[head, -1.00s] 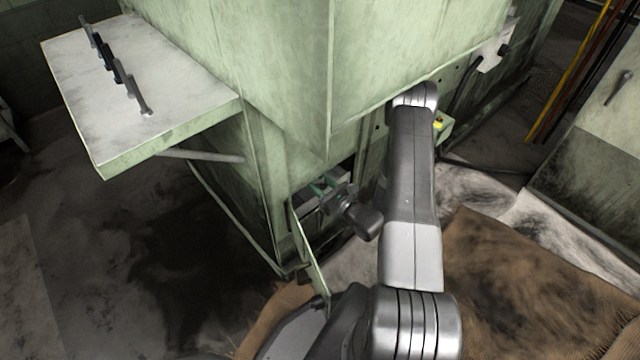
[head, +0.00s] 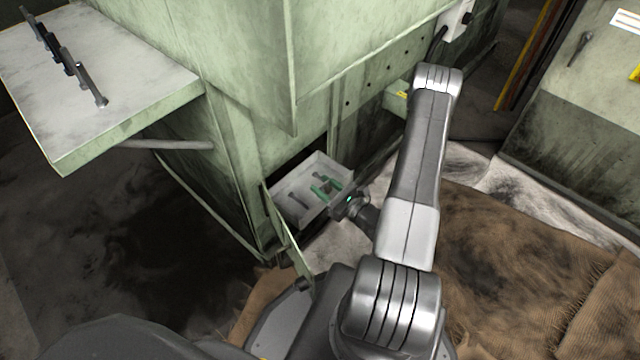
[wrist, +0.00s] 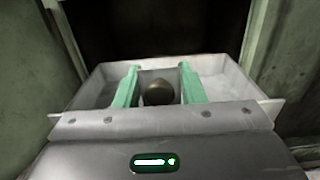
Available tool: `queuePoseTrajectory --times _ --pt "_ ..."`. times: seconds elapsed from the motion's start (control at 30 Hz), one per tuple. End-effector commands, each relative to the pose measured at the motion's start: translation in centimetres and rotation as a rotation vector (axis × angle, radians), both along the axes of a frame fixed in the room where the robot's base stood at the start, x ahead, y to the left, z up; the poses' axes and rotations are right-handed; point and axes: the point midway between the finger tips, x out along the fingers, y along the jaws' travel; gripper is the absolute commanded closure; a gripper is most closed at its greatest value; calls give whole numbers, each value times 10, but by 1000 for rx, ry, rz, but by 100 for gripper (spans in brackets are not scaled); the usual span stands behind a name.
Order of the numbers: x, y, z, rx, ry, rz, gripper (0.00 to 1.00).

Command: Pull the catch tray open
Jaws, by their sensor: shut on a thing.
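The catch tray (head: 340,168) is a pale grey, shallow tray. It sticks out of the dark opening low in the green machine, with a few dark bolts (head: 298,199) lying in it. In the wrist view the tray (wrist: 228,82) lies straight ahead, with the dark opening behind it. My gripper (head: 326,187) is at the tray's front side, its green fingers over the front edge. In the wrist view the gripper (wrist: 158,88) has its fingers either side of a round dark knob (wrist: 158,93) and is shut on it. My gripper's body hides the tray's front wall there.
A narrow green door (head: 287,232) stands open left of the tray. A side shelf (head: 130,95) with dark rods juts out at upper left. A brown mat (head: 520,250) covers the floor at right. A cabinet (head: 580,120) stands at far right.

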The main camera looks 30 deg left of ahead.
Motion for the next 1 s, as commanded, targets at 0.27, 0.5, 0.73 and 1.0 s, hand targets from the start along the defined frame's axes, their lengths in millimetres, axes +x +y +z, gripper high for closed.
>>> queuePoseTrajectory --times 0.27,0.5,0.73,1.0 --pt "0 0 -1 -1 0 0 56" --pt "0 -1 0 0 1 0 56" --pt "-5 -23 1 0 2 -5 56" --pt "-18 -67 1 0 3 -6 56"
